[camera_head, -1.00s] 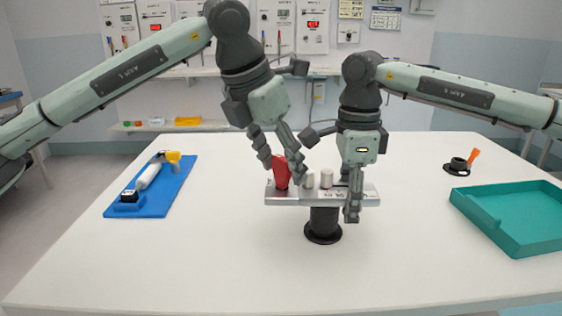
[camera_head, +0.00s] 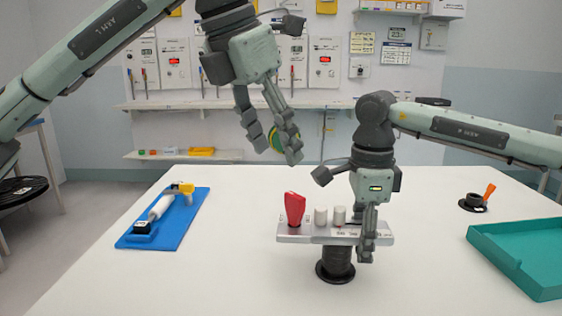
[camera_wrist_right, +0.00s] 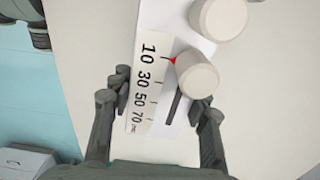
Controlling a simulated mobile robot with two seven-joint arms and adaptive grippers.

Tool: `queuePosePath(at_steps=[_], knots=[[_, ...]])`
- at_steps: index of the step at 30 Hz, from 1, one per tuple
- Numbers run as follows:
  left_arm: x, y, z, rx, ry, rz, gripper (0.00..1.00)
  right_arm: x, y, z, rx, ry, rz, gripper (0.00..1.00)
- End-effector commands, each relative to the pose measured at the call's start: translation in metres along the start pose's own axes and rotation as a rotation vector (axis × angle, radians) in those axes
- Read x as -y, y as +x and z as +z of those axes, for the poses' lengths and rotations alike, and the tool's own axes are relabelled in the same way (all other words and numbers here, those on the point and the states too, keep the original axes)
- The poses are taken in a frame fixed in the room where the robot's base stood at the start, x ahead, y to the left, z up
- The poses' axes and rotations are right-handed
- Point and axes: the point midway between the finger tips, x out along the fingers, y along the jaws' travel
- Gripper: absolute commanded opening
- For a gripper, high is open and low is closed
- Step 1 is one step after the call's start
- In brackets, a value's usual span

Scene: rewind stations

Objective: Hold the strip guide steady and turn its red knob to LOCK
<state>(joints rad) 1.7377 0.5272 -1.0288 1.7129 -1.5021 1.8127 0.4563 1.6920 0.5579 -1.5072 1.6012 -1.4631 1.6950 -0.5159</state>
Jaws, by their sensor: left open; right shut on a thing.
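The strip guide (camera_head: 312,240) is a pale metal bar on a black post, with two white rollers (camera_head: 339,215) on top. The red knob (camera_head: 295,209) stands at its left end, its broad face toward me. I cannot read a LOCK mark. My left gripper (camera_head: 273,148) is open and empty, above and apart from the knob. My right gripper (camera_head: 367,250) is shut on the guide's right end. In the right wrist view its fingers (camera_wrist_right: 165,105) lie on both sides of the bar, beside a scale (camera_wrist_right: 148,85) with a small red pointer (camera_wrist_right: 172,61).
A blue board (camera_head: 165,235) with a white roller tool and yellow part lies on the left of the white table (camera_head: 230,280). A teal tray (camera_head: 515,262) stands at the right, with a black round part and orange handle (camera_head: 478,202) behind it. The front table is clear.

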Motion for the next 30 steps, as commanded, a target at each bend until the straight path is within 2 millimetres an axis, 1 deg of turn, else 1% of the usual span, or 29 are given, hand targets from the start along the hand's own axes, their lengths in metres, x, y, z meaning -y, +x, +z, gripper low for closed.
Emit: queuePosePath(at_steps=[3, 12, 13, 18, 20, 21, 30], knots=[[0.0000, -0.0038, -0.0001, 0.000, 0.000, -0.001, 0.53, 0.0001, -0.0005, 0.0003, 0.001, 0.000, -0.001, 0.00], [0.0000, -0.0037, -0.0001, 0.000, 0.000, -0.001, 0.53, 0.0002, -0.0006, 0.0002, 0.001, 0.000, -0.001, 0.00], [0.0000, -0.0037, -0.0001, 0.000, 0.000, -0.001, 0.53, 0.0002, -0.0006, 0.0002, 0.001, 0.000, -0.001, 0.40], [0.0001, -0.0035, -0.0001, 0.000, 0.000, -0.001, 0.53, 0.0002, -0.0005, 0.0001, 0.001, 0.000, -0.001, 0.61], [0.0001, -0.0035, -0.0001, 0.000, 0.000, -0.001, 0.53, 0.0002, -0.0005, 0.0001, 0.001, 0.000, -0.001, 0.69], [0.0001, -0.0035, -0.0001, 0.000, 0.000, -0.001, 0.53, 0.0001, -0.0004, 0.0001, 0.000, 0.000, -0.001, 0.70], [0.0001, -0.0034, -0.0001, 0.000, 0.000, -0.001, 0.53, 0.0002, -0.0022, 0.0000, 0.000, 0.000, -0.001, 0.70]])
